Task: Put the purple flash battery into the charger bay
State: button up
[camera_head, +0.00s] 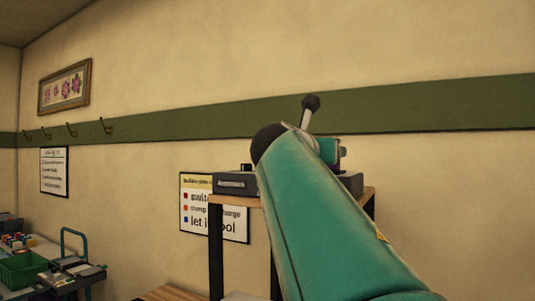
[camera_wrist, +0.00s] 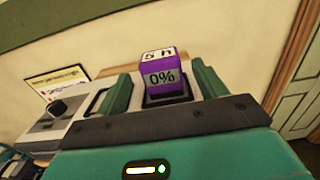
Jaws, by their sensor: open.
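The purple flash battery (camera_wrist: 161,66) stands upright in the wrist view, with a "0%" label on its front face and white markings on top. Its foot is in or on a dark recess; I cannot tell how deep it sits. My gripper (camera_wrist: 163,82) is open, with one teal finger on each side of the battery and a gap visible on both sides. A grey device with a black knob, likely the charger (camera_wrist: 45,128), is at the left. In the head view, a dark grey unit (camera_head: 234,184) sits on a stand, and my arm hides its middle and the battery.
The wood-topped stand (camera_head: 236,201) is close to the wall. A sign (camera_head: 196,230) hangs behind it. At lower left are a green bin (camera_head: 22,269) and a table with small items. A door (camera_wrist: 297,85) shows at the right in the wrist view.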

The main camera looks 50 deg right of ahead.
jog(key=a, duration=0.3)
jog(key=s+a, duration=0.1)
jog(key=a, duration=0.1)
jog(key=shift+a, duration=0.1)
jog(key=shift+w, duration=0.1)
dwell(0.3)
